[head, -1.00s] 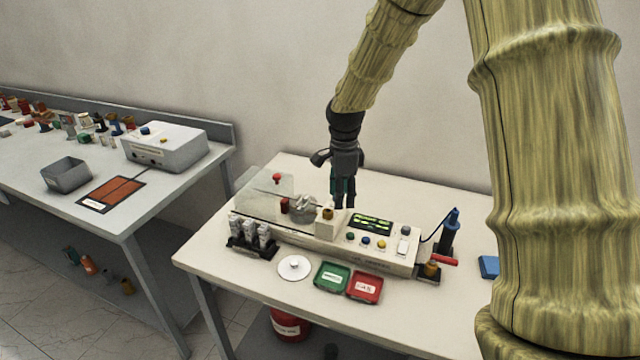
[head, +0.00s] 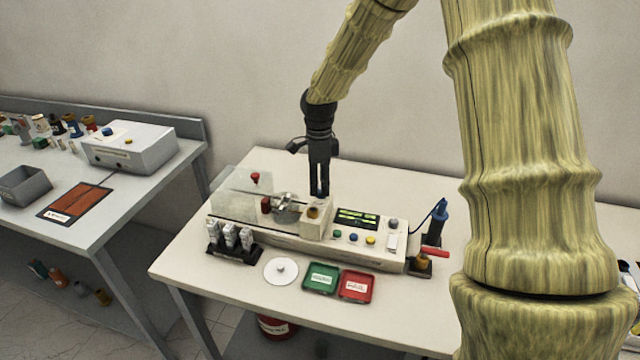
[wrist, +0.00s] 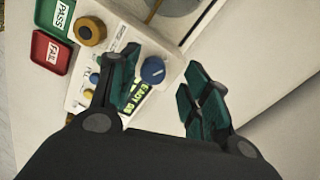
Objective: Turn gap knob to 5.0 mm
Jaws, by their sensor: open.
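The long beige test unit (head: 375,256) stands on the right-hand table. A blue knob (wrist: 153,70) shows in the wrist view, between the finger lines and nearer the left finger; it is hidden in the head view. A gold knob (head: 313,212) sits on a raised block left of the display, and it also shows in the wrist view (wrist: 91,30). I cannot read which one is the gap knob. The lit green display (head: 357,218) is too small to read. My gripper (head: 319,194) points down behind the block, open and empty; its teal fingers (wrist: 163,85) stand apart.
A clear cover (head: 240,190) stands at the unit's left end. A green tray (head: 321,278), a red tray (head: 356,285) and a white disc (head: 281,270) lie in front. A blue-topped post (head: 437,215) stands right. Table behind the unit is clear.

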